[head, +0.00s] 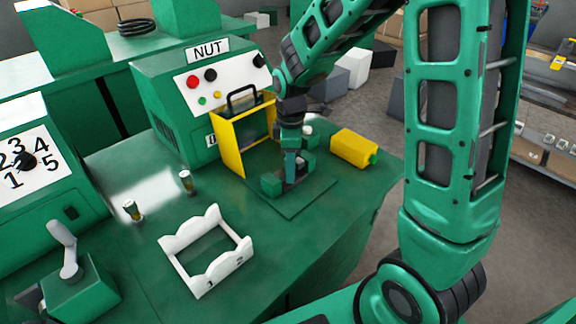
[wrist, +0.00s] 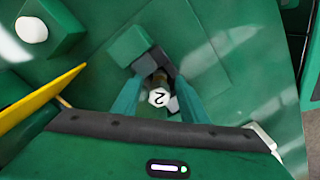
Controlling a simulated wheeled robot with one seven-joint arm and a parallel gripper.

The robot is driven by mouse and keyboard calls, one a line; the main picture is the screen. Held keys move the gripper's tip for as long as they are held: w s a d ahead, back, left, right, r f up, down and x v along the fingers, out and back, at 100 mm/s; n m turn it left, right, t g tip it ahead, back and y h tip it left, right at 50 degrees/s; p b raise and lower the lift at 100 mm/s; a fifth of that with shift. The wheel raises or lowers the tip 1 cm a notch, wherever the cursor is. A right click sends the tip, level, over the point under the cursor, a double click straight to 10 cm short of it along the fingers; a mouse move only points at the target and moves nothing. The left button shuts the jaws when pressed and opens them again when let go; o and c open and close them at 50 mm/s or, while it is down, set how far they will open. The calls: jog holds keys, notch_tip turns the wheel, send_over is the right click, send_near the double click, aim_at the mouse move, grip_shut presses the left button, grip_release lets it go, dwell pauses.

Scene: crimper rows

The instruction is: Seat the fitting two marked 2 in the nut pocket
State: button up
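The fitting two (wrist: 158,97) shows a white hexagonal face marked 2 in the wrist view, upside down there. It sits between the fingertips of my gripper (wrist: 157,80), which look closed on its sides. In the head view my gripper (head: 292,178) points down among green blocks on a square plate, and the fitting is not clear there. The nut pocket (wrist: 130,46) appears as green and dark grey blocks around the fitting's far end. How deep the fitting sits in it is hidden by the fingers.
A yellow guard frame (head: 229,150) stands left of the pocket, before the NUT machine (head: 180,100). A yellow bottle (head: 354,148) lies to the right. A white rack (head: 184,275) and two small fittings (head: 133,210) (head: 186,181) stand on the bench at left.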

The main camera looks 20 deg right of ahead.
notch_tip(320, 180, up, 12)
jog(key=shift+r, duration=0.15)
jog(key=s+d+r+m, duration=0.2)
jog(key=s+d+m, duration=0.7)
jog(key=s+d, duration=0.2)
jog(key=s+d+f+m, duration=0.1)
jog(key=s+d+m, duration=0.2)
jog(key=s+m, duration=0.2)
jog(key=s+d+f+m, duration=0.1)
jog(key=s+d+m, duration=0.2)
jog(key=s+m, duration=0.3)
jog(key=s, duration=0.4)
jog(key=shift+s+f, duration=0.15)
jog(key=shift+f, duration=0.2)
jog(key=shift+w+f, duration=0.25)
jog(key=shift+w, duration=0.35)
